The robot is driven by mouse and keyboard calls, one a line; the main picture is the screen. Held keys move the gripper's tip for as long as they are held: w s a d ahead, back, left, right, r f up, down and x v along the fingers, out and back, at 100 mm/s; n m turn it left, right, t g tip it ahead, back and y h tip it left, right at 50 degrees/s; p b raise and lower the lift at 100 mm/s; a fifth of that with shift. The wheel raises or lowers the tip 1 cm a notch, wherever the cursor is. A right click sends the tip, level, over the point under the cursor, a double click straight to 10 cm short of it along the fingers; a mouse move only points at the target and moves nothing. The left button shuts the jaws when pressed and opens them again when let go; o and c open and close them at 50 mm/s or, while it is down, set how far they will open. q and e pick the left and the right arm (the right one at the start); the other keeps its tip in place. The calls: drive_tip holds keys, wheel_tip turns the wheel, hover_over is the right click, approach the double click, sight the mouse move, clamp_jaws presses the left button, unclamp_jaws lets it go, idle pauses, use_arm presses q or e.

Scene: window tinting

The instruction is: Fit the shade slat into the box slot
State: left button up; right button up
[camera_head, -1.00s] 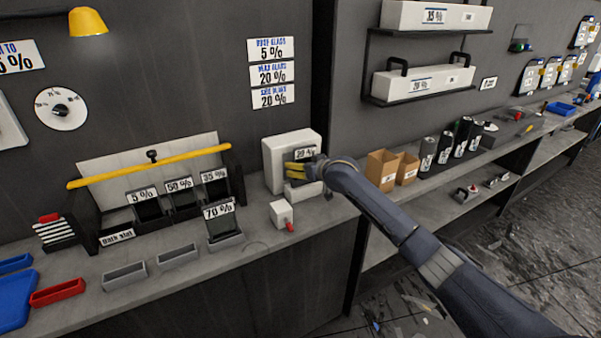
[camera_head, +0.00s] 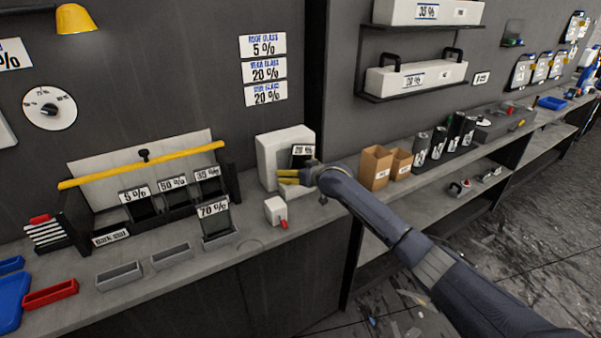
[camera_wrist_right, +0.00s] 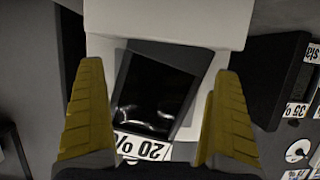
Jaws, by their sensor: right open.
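The shade slat (camera_head: 300,161), dark with a "20 %" label, stands at the front of the white box (camera_head: 274,158). In the right wrist view the slat (camera_wrist_right: 152,90) leans slightly askew against the white box (camera_wrist_right: 205,22). Its label is at the end nearest the gripper. My right gripper (camera_head: 287,177) is in front of the box, just below the label. In the wrist view the yellow fingers (camera_wrist_right: 160,105) are wide apart, one on each side of the slat, with gaps to it. The slot is hidden, so I cannot tell how deep the slat sits. My left gripper is out of view.
A small white block with a red tip (camera_head: 276,211) stands before the box. A "70 %" slat (camera_head: 214,221) stands in a grey holder to the left. A rack with a yellow bar (camera_head: 140,165) holds more slats. Cardboard boxes (camera_head: 376,168) stand to the right.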

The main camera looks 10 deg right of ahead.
drive_tip(key=v, duration=1.2)
idle(0.5)
